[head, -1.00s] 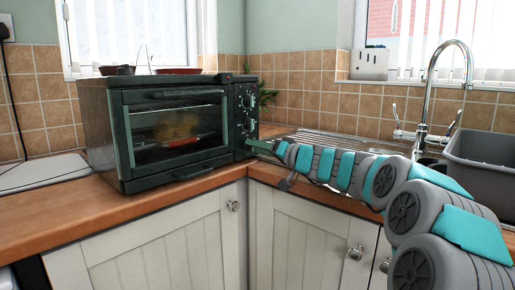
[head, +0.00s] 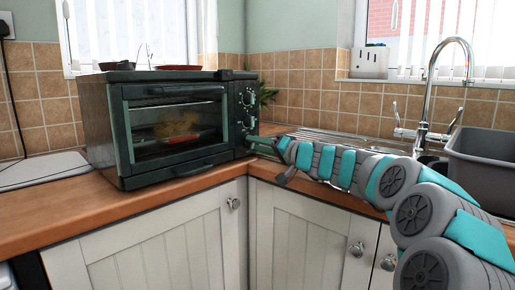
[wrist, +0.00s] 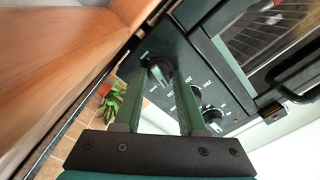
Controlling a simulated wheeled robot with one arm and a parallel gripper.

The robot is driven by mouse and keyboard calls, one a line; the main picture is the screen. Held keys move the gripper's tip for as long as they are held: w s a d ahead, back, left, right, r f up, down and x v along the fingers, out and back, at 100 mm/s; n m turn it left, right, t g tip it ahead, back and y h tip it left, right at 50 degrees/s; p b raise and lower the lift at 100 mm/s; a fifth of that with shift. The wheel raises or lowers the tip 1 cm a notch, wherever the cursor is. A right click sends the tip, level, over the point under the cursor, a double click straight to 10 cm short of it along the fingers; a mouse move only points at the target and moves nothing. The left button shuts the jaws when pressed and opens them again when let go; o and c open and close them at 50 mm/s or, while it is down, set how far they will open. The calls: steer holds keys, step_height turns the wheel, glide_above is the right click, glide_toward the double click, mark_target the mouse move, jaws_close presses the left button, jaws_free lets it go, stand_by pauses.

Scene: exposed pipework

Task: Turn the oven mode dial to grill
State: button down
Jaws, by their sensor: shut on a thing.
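The dark green toaster oven (head: 178,120) stands on the counter, its door closed. Its control panel (wrist: 183,62) carries several dark dials in a row. In the wrist view my gripper (wrist: 160,76) has its two green fingers on either side of the end dial (wrist: 158,69), the one nearest the counter, and is shut on it. The fingers partly cover this dial, and its pointer cannot be read. Two other dials show beside it, a middle dial (wrist: 196,92) and a far dial (wrist: 212,115). The labels are too small to read. In the head view my gripper (head: 256,142) hides the lowest dial.
The wooden counter (head: 100,206) runs in front of the oven. A green plant (head: 266,95) stands behind the oven's right side. The sink tap (head: 432,95) and a grey basin (head: 482,160) are at the right. A red-and-white object lies inside the oven.

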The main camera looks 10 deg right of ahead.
steer(key=m, duration=0.5)
steer(key=shift+m+p, duration=0.3)
steer(key=shift+p, duration=0.1)
steer(key=m, duration=0.5)
steer(key=shift+f, duration=0.15)
steer(key=m, duration=0.5)
steer(key=shift+m, duration=0.4)
steer(key=m, duration=0.4)
steer(key=shift+f+m, duration=0.1)
steer(key=shift+m, duration=0.6)
steer(key=shift+c, duration=2.4)
jaws_free()
